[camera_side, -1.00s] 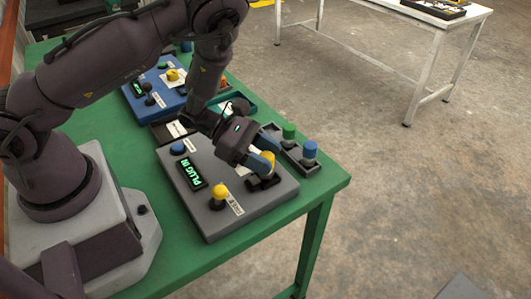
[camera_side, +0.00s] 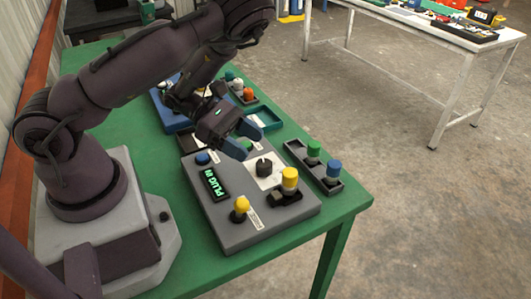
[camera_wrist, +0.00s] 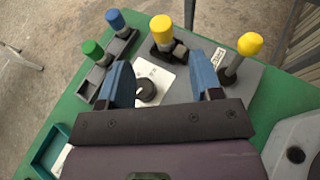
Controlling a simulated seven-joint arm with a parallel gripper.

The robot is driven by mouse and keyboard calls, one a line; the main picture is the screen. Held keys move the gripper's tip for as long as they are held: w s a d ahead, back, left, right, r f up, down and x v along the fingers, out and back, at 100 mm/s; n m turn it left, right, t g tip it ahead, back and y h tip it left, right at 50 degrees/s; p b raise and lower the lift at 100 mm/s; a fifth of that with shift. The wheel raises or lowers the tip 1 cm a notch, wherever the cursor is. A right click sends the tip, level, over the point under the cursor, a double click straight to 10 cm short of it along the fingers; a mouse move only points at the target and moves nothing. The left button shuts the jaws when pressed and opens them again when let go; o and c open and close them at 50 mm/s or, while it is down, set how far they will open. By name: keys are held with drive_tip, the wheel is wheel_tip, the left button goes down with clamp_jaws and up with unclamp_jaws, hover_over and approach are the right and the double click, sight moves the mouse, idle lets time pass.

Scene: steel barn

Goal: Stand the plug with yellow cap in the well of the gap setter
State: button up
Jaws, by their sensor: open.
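The plug with yellow cap (camera_side: 290,180) stands upright at a black well block (camera_side: 284,198) on the grey gap setter (camera_side: 236,232). It also shows in the wrist view (camera_wrist: 162,30); the cap hides most of the well, so how deep it sits cannot be told. The gap setter's display (camera_side: 213,183) reads "PLUG IN". My gripper (camera_side: 251,142) is open and empty, apart from the plug, above the far side of the box. In the wrist view its blue fingers (camera_wrist: 160,62) are spread, with the black dial (camera_wrist: 146,90) between them in the picture.
A second yellow-capped piece (camera_side: 241,205) rises from the front of the box beside a label. A dark tray (camera_side: 296,153) with green- and blue-capped plugs lies to the right. A blue device and teal tray (camera_side: 268,118) are behind. The table's near right corner is bare.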

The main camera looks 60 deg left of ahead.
drive_tip(key=w+a+r+n+t+y, duration=0.4)
drive_tip(key=w+r+n+y, duration=0.3)
drive_tip(key=n, duration=0.7)
wheel_tip(320, 180, up, 6)
drive_tip(key=a+r+n+y, duration=0.15)
drive_tip(key=n+y, duration=0.35)
drive_tip(key=n, duration=0.8)
drive_tip(key=s+d+r+n+g, duration=0.3)
drive_tip(key=s+r+n, duration=0.1)
drive_tip(key=s+n, duration=0.4)
drive_tip(key=s+d+r+n+g+h, duration=0.1)
drive_tip(key=s+d+r+n+g, duration=0.2)
drive_tip(key=s+n, duration=0.6)
drive_tip(key=d+r+n, duration=0.1)
drive_tip(key=n, duration=0.1)
drive_tip(key=shift+d+n, duration=0.15)
drive_tip(key=shift+n, duration=0.25)
